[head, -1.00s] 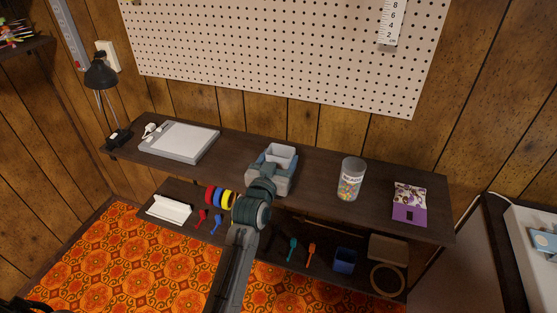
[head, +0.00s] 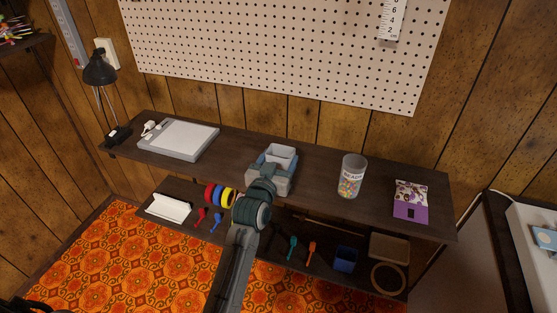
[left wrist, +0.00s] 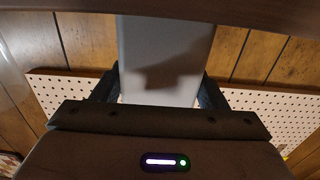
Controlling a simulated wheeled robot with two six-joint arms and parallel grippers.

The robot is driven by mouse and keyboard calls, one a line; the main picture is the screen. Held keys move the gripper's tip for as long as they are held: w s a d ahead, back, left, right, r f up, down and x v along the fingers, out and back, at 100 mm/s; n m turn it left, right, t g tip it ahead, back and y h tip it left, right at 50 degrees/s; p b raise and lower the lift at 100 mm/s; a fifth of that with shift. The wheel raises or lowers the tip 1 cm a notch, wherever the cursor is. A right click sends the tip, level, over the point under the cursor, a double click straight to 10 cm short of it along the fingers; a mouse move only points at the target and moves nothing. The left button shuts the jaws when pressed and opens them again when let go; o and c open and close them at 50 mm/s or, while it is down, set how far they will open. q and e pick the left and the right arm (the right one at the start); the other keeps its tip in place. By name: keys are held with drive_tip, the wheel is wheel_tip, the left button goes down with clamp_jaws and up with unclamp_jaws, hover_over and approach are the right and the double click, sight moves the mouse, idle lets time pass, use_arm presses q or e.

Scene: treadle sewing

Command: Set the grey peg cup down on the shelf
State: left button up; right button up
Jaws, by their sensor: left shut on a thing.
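The grey peg cup (head: 282,153) is an open-topped, light grey box at the middle of the upper shelf (head: 325,168). My left gripper (head: 273,167) is shut on it, with fingers along its sides. In the left wrist view the cup (left wrist: 165,55) fills the space between the two fingers (left wrist: 160,92). The gripper hides the cup's lower part, so I cannot tell whether its base touches the shelf.
A bead jar (head: 351,177) and a purple packet (head: 411,201) stand to the right. A grey-white flat box (head: 178,139) and a black lamp (head: 100,72) are at the left. Tape rolls (head: 220,195) and a blue bin (head: 345,259) sit on the lower shelf. A pegboard (head: 290,50) hangs behind.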

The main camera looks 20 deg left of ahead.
use_arm(q)
drive_tip(key=shift+f, duration=0.3)
use_arm(e)
drive_tip(key=shift+f, duration=0.1)
use_arm(q)
drive_tip(key=o, duration=1.4)
drive_tip(key=shift+o, duration=0.2)
drive_tip(key=shift+s, duration=0.35)
drive_tip(key=s+b, duration=0.1)
drive_tip(key=s, duration=0.9)
drive_tip(key=shift+a, duration=0.15)
use_arm(e)
drive_tip(key=r, duration=0.1)
drive_tip(key=w+r, duration=0.2)
drive_tip(key=shift+w+a+r, duration=0.2)
drive_tip(key=shift+a+r, duration=0.05)
drive_tip(key=shift+r, duration=0.15)
